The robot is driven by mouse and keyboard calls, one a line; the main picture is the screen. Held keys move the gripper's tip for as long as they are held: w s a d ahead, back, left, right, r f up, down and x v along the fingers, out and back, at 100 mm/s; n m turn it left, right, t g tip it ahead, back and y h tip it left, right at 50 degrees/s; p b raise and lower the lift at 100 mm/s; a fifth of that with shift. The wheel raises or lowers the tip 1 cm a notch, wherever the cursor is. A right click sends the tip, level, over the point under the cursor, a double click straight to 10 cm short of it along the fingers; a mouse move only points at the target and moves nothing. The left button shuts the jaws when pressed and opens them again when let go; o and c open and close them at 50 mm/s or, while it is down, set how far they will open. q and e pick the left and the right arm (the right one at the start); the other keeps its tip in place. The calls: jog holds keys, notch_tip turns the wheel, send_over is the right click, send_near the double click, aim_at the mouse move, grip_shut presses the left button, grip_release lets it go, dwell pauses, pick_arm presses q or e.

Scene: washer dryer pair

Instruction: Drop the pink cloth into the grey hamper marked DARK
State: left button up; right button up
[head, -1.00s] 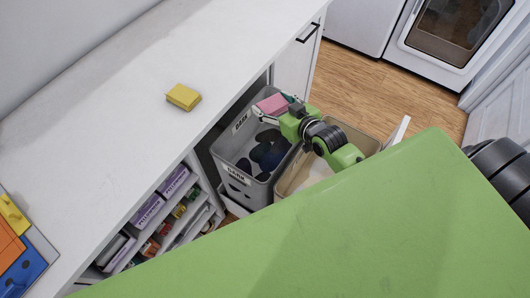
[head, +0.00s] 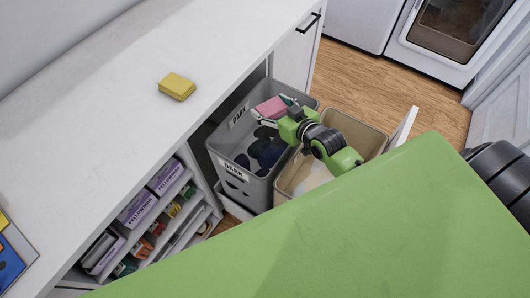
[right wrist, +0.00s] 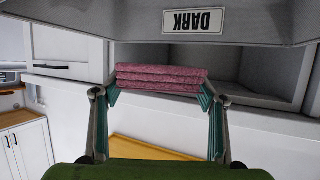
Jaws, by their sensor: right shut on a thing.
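The pink cloth (head: 270,106) is a folded stack, held over the far part of the grey hamper's opening in the head view. The grey hamper (head: 238,182) has DARK labels, and dark clothes (head: 265,152) lie inside it. My right gripper (head: 277,112) is shut on the cloth, one finger at each side. In the right wrist view the cloth (right wrist: 160,78) shows between the teal-padded fingertips of the gripper (right wrist: 160,97). The hamper wall with its DARK label (right wrist: 90,26) is at the top there. My left gripper is not in view.
A beige hamper (head: 375,141) with pale cloth inside stands right beside the grey one. The white counter (head: 100,130) carries a yellow sponge-like block (head: 177,86). Shelves with boxes (head: 140,207) lie below it. Open wood floor (head: 350,75) lies behind the hampers.

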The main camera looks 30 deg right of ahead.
jog(key=o, duration=1.2)
jog(key=v, duration=1.2)
jog(key=shift+s, duration=0.1)
jog(key=shift+f, duration=0.1)
